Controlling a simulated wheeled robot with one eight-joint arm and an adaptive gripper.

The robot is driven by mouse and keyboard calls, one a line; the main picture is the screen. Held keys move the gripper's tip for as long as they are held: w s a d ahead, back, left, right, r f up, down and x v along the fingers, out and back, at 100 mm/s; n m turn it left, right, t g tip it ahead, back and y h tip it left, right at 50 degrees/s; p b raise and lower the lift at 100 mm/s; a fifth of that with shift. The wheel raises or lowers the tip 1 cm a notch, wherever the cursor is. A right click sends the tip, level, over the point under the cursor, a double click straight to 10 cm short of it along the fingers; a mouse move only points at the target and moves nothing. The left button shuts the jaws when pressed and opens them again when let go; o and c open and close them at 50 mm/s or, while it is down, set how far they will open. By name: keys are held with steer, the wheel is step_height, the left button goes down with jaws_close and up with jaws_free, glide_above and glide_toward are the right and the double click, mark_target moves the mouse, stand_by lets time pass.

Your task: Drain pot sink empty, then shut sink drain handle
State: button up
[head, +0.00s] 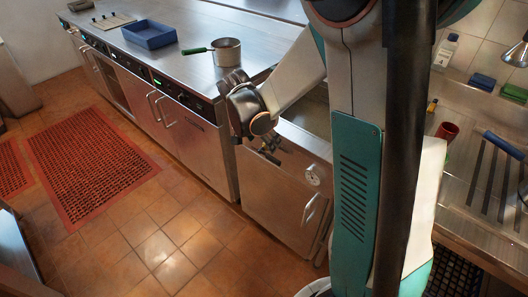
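My arm reaches down to a steel cabinet (262,192) with a round gauge (312,175). My gripper (268,152) is small and dark at the cabinet's upper front, and its fingers are too small and dark to tell open from shut. I cannot tell whether it touches anything there. A dark recess shows at the cabinet's top, partly behind my arm, and I cannot tell whether it is the pot sink or what it holds. I cannot make out a drain handle. A steel pot (227,52) with a green handle stands on the counter at the back.
A blue tray (149,35) sits on the long steel counter (185,66). Red mats (88,160) lie on the open tiled floor at left. At right, a red object (447,131), blue and green sponges (482,81) and a bottle (445,50) are by the wall.

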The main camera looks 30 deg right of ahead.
mark_target(273, 158)
steer(key=b+x, duration=0.4)
steer(key=x, duration=0.9)
steer(key=shift+w+b, duration=0.1)
steer(key=shift+b, duration=0.3)
steer(key=c, duration=1.2)
steer(key=shift+f, duration=0.1)
steer(key=shift+c, duration=0.2)
